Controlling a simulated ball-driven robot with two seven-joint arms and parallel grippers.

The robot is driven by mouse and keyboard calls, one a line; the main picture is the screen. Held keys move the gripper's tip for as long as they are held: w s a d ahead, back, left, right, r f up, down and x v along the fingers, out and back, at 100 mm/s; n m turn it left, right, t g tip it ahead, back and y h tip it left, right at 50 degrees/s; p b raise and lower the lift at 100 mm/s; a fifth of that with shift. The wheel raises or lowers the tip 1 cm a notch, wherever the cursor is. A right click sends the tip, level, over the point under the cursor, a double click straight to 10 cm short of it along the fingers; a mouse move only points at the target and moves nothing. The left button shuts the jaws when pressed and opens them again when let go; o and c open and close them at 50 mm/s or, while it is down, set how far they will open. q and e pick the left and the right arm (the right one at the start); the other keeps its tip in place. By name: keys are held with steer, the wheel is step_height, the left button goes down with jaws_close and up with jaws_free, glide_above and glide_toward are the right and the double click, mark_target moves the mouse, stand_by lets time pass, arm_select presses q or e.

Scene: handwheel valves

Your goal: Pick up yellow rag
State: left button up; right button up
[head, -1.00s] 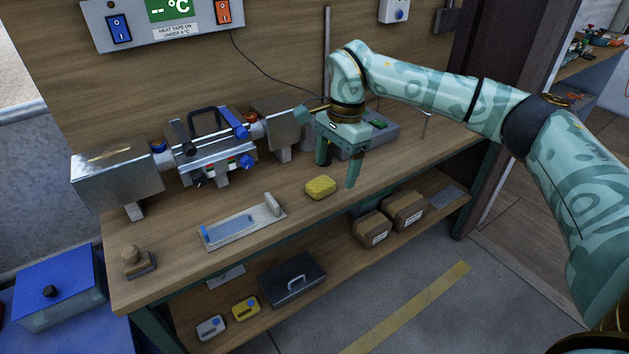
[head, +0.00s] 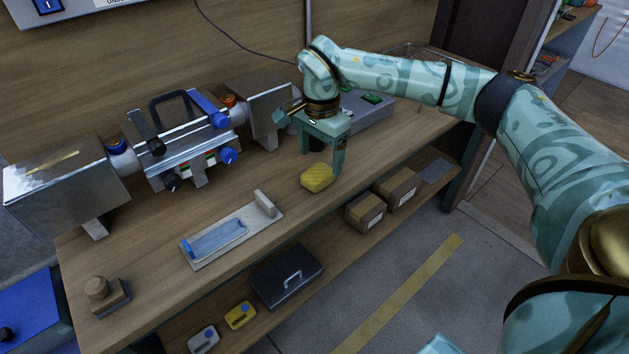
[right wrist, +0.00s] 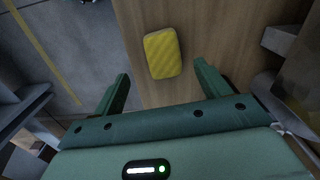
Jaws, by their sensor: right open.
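The yellow rag (head: 317,177) is a small folded pad lying on the wooden bench top near its front edge. It also shows in the right wrist view (right wrist: 162,53), ahead of the fingers and roughly centred between them. My right gripper (head: 322,158) is open and empty, with its fingers pointing down just behind and to the right of the rag. In the right wrist view its two green fingers (right wrist: 162,84) stand wide apart, with no contact on the rag visible. My left gripper is not in view.
A tray with a blue pad (head: 232,232) lies left of the rag. A wooden-handled block (head: 105,293) stands at the front left. A metal pipe assembly (head: 187,135) runs along the back. Cardboard boxes (head: 365,213) and a dark case (head: 287,276) sit on the lower shelf.

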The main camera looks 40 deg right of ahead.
mark_target(318, 172)
steer(key=shift+f, duration=0.55)
steer(key=f+b, duration=0.1)
steer(key=f, duration=0.1)
steer(key=f+b, duration=0.2)
steer(key=f, duration=0.1)
steer(key=shift+w+a, duration=0.1)
steer(key=shift+w, duration=0.1)
steer(key=shift+r, duration=0.1)
steer(key=shift+c, duration=0.8)
steer(key=c, duration=0.9)
